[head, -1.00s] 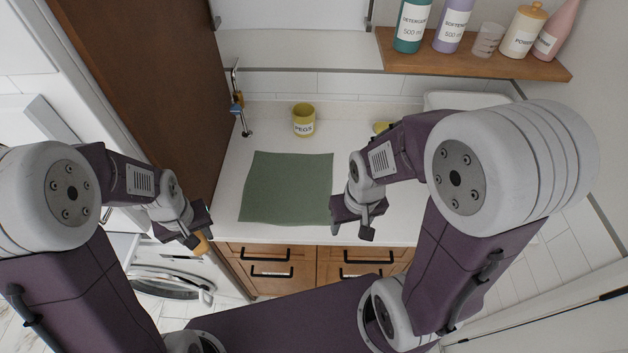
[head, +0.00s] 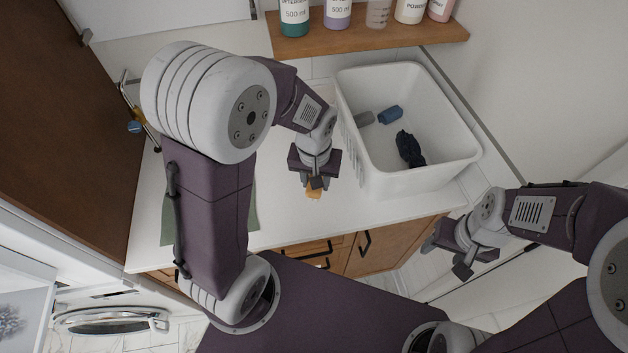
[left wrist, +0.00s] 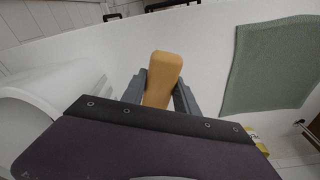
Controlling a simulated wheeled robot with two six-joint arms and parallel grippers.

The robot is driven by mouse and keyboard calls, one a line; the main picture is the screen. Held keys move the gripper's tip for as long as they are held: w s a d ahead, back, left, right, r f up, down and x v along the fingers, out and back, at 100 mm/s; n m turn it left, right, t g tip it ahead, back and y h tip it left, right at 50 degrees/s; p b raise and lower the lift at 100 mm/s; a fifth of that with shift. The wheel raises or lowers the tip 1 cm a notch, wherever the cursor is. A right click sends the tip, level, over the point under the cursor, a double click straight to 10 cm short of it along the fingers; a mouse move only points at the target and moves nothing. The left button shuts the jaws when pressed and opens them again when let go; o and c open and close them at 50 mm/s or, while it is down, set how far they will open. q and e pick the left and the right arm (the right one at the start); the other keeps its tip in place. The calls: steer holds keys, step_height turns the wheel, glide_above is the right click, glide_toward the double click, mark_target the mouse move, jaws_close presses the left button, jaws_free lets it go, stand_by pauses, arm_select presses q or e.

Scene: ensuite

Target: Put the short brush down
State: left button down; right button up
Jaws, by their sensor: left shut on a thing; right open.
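The short brush (head: 314,194) shows as a small tan wooden block under my left gripper (head: 315,184), over the white counter near its front edge. In the left wrist view the brush (left wrist: 163,72) is between the two grey fingers of my left gripper (left wrist: 160,92), which are shut on it. The gripper hides part of the brush, and I cannot tell whether it touches the counter. My right gripper (head: 450,257) is open and empty, in front of the counter at the right.
A white basket (head: 357,165) with dark and grey cloths stands on the counter (head: 285,220) right of the brush. A green cloth (left wrist: 275,70) lies to the left, partly behind my left arm in the head view. Bottles stand on a wooden shelf (head: 365,36) behind.

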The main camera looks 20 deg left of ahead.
arm_select(q)
steer(key=shift+s+a, duration=0.15)
steer(key=p, duration=0.2)
glide_above(287, 185)
steer(key=f, duration=0.6)
steer(key=shift+s+d+f, duration=0.2)
steer(key=shift+d+f, duration=0.05)
steer(key=shift+f, duration=0.1)
steer(key=shift+a+f, duration=0.2)
steer(key=shift+a, duration=0.15)
steer(key=f, duration=0.3)
steer(key=shift+d+f, duration=0.2)
steer(key=shift+f, duration=0.05)
steer(key=shift+w+a+f, duration=0.1)
steer(key=shift+f, duration=0.15)
steer(key=shift+f, duration=0.1)
